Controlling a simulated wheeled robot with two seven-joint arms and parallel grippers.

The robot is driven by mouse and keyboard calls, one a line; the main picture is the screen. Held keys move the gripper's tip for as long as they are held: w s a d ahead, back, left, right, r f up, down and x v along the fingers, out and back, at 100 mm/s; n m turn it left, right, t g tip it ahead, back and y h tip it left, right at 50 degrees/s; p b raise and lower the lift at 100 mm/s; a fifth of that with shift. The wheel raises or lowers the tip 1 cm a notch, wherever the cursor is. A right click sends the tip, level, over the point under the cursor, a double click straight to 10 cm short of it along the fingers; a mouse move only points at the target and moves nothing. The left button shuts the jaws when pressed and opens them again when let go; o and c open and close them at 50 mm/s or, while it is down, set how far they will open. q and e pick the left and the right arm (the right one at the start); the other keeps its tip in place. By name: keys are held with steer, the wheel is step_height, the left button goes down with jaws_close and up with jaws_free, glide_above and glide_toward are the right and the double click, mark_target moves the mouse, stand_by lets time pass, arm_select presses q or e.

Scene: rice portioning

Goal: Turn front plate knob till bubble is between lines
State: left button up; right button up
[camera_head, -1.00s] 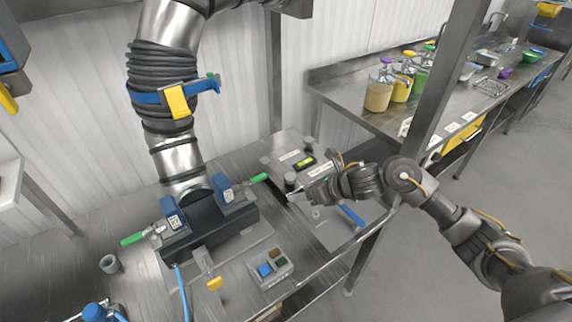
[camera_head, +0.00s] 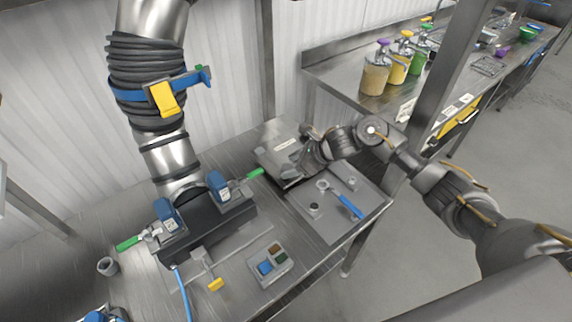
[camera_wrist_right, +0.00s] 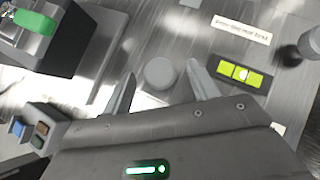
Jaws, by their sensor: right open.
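The grey metal plate (camera_head: 268,150) lies on the bench near its back edge. My right gripper (camera_head: 288,168) is over its front part and hides the knobs and vial in the head view. In the right wrist view, a round grey knob (camera_wrist_right: 160,73) stands between the two spread fingertips of my right gripper (camera_wrist_right: 161,68); I cannot tell whether they touch it. The yellow-green bubble vial (camera_wrist_right: 222,69) is right of the knob. Its pale bubble (camera_wrist_right: 241,74) appears near the middle, but its exact place between the lines is unclear.
A black machine block (camera_head: 205,231) with green handles is left of the plate. A button box (camera_head: 268,264) and a tray with a blue-handled tool (camera_head: 350,206) are nearer the front.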

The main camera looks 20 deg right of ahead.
steer(key=shift+x, duration=1)
steer(key=shift+w+a+f, duration=0.15)
steer(key=shift+a+f, duration=0.1)
steer(key=shift+f, duration=0.1)
steer(key=c, duration=1)
